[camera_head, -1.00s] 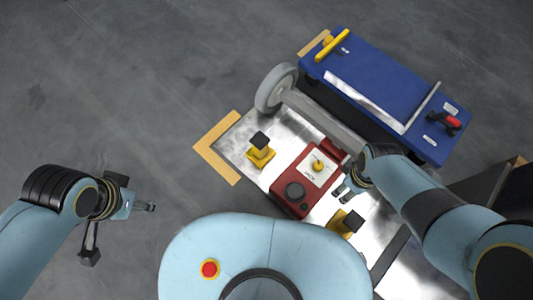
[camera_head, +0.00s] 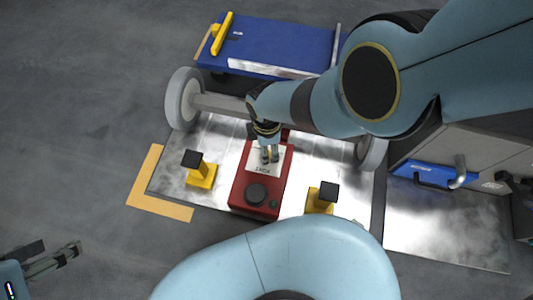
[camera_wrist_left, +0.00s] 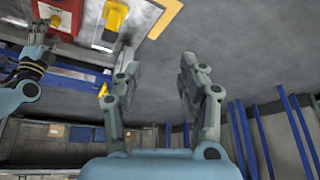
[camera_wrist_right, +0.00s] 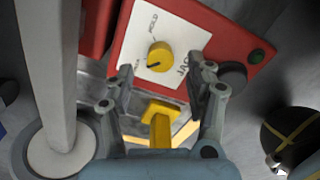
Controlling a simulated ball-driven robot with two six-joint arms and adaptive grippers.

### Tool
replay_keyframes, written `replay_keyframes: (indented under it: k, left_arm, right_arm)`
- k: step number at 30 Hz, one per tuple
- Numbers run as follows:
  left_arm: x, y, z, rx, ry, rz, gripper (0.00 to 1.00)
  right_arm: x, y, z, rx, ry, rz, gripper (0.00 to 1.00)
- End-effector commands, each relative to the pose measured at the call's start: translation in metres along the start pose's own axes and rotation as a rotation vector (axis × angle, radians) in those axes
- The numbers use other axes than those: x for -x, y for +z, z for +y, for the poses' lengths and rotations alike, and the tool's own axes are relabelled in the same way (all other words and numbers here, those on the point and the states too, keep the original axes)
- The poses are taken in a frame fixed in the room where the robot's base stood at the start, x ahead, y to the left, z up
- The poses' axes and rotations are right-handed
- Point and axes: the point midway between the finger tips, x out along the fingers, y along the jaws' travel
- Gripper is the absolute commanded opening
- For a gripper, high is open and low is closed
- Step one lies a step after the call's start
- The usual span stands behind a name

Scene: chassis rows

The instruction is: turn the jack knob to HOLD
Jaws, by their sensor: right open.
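The yellow jack knob (camera_wrist_right: 160,56) sits on the white label plate (camera_wrist_right: 180,40) of the red jack box (camera_wrist_right: 225,40). A dark mark shows at the knob's lower-left side, towards a short word too small to read. The word HOLD is printed above the knob in the right wrist view. My right gripper (camera_head: 269,155) is over the plate in the head view and hides the knob there. In the right wrist view its fingers (camera_wrist_right: 155,88) are open, either side below the knob, with nothing between them gripped. My left gripper (camera_wrist_left: 158,65) is open and empty, away from the box (camera_head: 235,185).
Yellow stands with black tops (camera_head: 201,175) (camera_head: 321,198) flank the box on a shiny metal plate (camera_head: 180,190). A wheeled axle (camera_head: 220,103) and a blue cart (camera_head: 275,45) lie behind. Grey cabinets (camera_head: 460,155) stand at right. Bare floor is free at left.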

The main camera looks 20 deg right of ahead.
Motion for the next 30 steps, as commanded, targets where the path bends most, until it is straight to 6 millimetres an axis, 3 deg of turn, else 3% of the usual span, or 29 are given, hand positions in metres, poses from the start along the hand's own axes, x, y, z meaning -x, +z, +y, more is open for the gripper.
replay_keyframes:
  k: [3,10,28,30]
  left_arm:
    - [-0.018,0.005,0.0,0.001,-0.005,0.073,0.4]
    - [-0.039,0.009,0.001,-0.002,-0.013,0.218,0.4]
    - [-0.045,0.01,0.002,-0.007,-0.017,0.325,0.4]
    - [-0.045,0.01,0.002,-0.007,-0.017,0.325,0.4]
  right_arm:
    - [-0.014,0.0,-0.002,0.0,-0.004,-0.001,0.55]
    - [-0.029,0.0,-0.001,0.0,-0.002,0.0,0.55]
    - [-0.036,0.0,0.0,0.0,0.0,0.0,0.55]
    - [-0.036,0.0,0.0,0.0,0.0,0.0,0.46]
